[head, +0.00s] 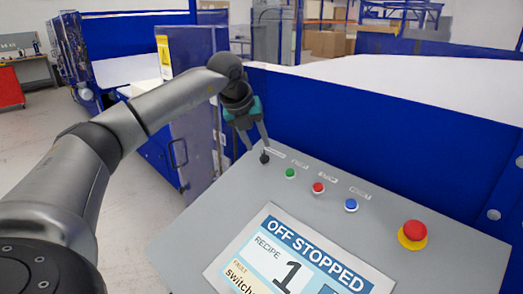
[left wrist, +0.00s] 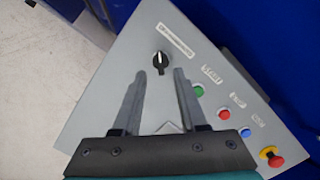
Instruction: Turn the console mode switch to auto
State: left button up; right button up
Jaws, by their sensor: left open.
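The black mode switch (head: 264,157) sits at the upper left of the grey console (head: 190,240). It also shows in the left wrist view (left wrist: 160,62), its knob lying roughly along the line between my fingers. The label above it is too small to read. My left gripper (head: 255,148) is open over the switch; in the left wrist view its two fingers (left wrist: 158,78) stand on either side of the knob, apart from it. The console screen (head: 300,255) reads "OFF STOPPED", with recipe 1 and a fault line partly cut off. My right gripper is not in view.
A green button (head: 290,173), a red button (head: 318,188) and a blue button (head: 351,205) run in a row right of the switch. A red emergency stop (head: 414,232) on a yellow base is farther right. A blue machine wall (head: 400,145) rises close behind the console.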

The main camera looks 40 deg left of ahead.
aim_at(263, 155)
pick_arm(q)
jog(key=shift+x, duration=2.25)
grip_shut()
